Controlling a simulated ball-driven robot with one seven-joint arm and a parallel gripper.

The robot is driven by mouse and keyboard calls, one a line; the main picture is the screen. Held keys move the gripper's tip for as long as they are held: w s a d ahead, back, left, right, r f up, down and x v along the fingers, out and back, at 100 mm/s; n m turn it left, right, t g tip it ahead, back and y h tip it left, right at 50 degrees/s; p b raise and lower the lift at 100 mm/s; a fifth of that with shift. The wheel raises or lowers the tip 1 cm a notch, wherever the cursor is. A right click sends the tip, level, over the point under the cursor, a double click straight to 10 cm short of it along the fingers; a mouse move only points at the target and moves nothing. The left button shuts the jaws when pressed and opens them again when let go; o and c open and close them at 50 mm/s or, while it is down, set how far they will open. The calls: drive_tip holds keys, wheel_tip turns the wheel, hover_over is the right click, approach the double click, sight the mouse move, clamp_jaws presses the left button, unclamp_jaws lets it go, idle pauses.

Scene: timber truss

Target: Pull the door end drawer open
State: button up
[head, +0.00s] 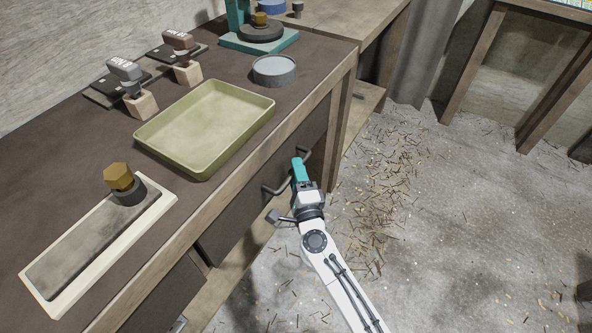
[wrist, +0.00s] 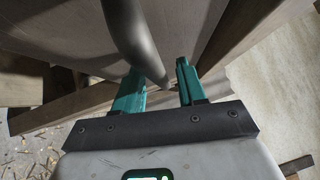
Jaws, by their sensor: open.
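A dark drawer front (head: 312,122) sits under the bench top, with a grey bar handle (head: 277,190). The drawer looks shut. My gripper (head: 298,164), with teal fingers, is at the handle and hides its middle part in the head view. In the wrist view my gripper (wrist: 158,70) is open, with the curved grey handle (wrist: 136,40) reaching down between the two fingers. The handle appears close to the left finger; I cannot tell whether they touch. The pale surface behind it in the wrist view appears to be the drawer front.
A bench leg (head: 341,125) stands just right of the drawer. Open floor with straw lies to the right.

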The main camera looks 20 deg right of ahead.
drive_tip(key=shift+w+d+r, duration=0.1)
drive_tip(key=shift+w, duration=0.3)
clamp_jaws()
idle(0.4)
